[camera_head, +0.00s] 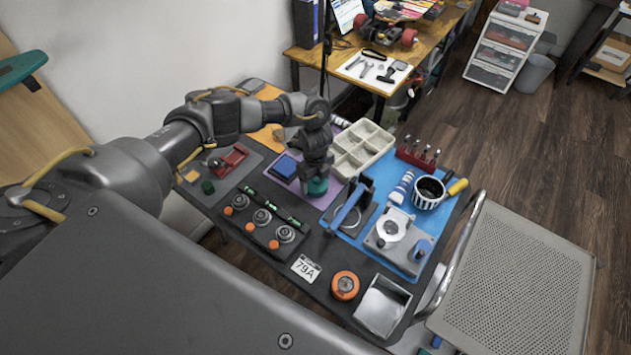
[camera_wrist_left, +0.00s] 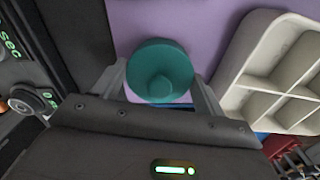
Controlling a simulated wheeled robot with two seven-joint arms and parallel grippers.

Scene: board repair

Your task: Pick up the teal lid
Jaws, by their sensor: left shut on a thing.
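The teal lid (camera_head: 317,186) is at the tip of my left gripper (camera_head: 316,178), over the purple mat (camera_head: 333,191) in the head view. In the left wrist view the lid (camera_wrist_left: 160,70) is round with a raised knob in its middle. It sits between the two fingers of my left gripper (camera_wrist_left: 161,88), which are shut on it. I cannot tell whether the lid touches the mat below. My right gripper is not in view.
A cream compartment tray (camera_head: 362,148) stands just right of the gripper. A blue-handled device (camera_head: 347,207) is close by at the lower right. A black panel with several orange-marked round parts (camera_head: 262,217) lies to the left.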

